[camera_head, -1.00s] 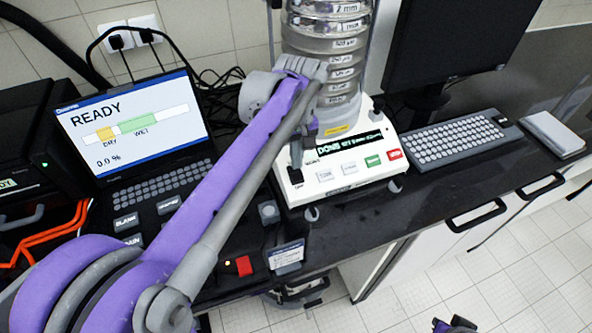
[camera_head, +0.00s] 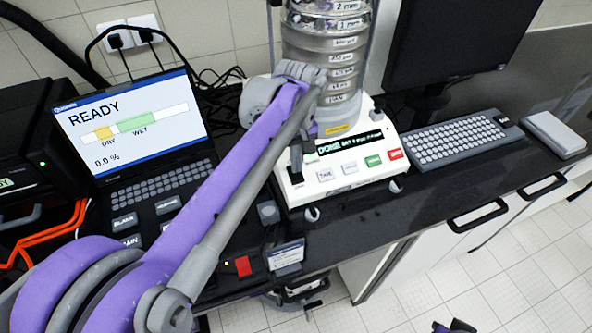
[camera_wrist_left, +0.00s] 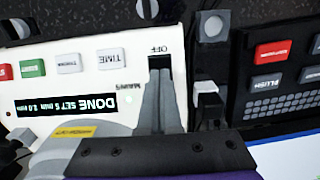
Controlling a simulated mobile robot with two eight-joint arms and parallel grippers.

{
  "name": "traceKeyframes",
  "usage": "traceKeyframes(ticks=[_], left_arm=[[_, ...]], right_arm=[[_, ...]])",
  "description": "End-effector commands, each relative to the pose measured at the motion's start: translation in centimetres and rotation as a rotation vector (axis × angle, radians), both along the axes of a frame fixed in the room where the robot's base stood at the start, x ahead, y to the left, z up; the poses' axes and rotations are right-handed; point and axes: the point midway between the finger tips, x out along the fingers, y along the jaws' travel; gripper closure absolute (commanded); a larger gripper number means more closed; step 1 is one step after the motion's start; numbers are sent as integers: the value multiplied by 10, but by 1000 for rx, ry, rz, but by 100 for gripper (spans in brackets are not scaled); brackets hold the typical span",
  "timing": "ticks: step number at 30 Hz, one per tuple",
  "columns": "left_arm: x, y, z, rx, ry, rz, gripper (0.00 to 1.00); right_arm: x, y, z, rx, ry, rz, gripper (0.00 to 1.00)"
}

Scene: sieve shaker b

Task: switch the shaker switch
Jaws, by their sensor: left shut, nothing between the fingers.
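The sieve shaker's white base (camera_head: 345,178) stands on the dark bench, its display reading DONE. The mains switch (camera_wrist_left: 160,62) is a black slot at the panel's corner in the left wrist view, between the words OFF and MAINS. My left gripper (camera_wrist_left: 160,82) is shut and empty, its fingertips at the switch and covering much of it. I cannot tell whether they touch it or which way the rocker is tipped. In the head view my left gripper (camera_head: 296,160) points down at the panel's left end. A small dark and purple part of my right arm shows at the bottom right edge.
A stack of clear sieves (camera_head: 335,50) rises behind the panel, close to my left wrist. A laptop reading READY (camera_head: 130,125) stands left. A keyboard (camera_head: 455,137) and a monitor (camera_head: 450,45) stand right. Green and red buttons line the panel's front.

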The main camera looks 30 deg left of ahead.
Motion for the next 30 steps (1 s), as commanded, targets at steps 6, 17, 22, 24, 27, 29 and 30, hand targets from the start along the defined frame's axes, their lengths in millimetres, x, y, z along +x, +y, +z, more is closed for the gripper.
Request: traceKeyframes(ticks=[6, 17, 22, 24, 27, 29, 30], left_arm=[[0, 0, -4, 0, 0, 0, 100], [0, 0, -9, 0, 0, 0, 100], [0, 0, -12, 0, 0, 0, 100], [0, 0, -13, 0, 0, 0, 100], [0, 0, -14, 0, 0, 0, 100], [0, 0, -15, 0, 0, 0, 100], [0, 0, -16, 0, 0, 0, 100]], right_arm=[[-1, 0, -3, 0, 1, 0, 100], [-2, 0, -6, 0, 3, 0, 100], [-2, 0, -8, 0, 4, 0, 100], [-2, 0, -8, 0, 4, 0, 100], [-3, 0, -10, 0, 5, 0, 100], [-3, 0, -10, 0, 5, 0, 100], [-3, 0, -11, 0, 5, 0, 100]])
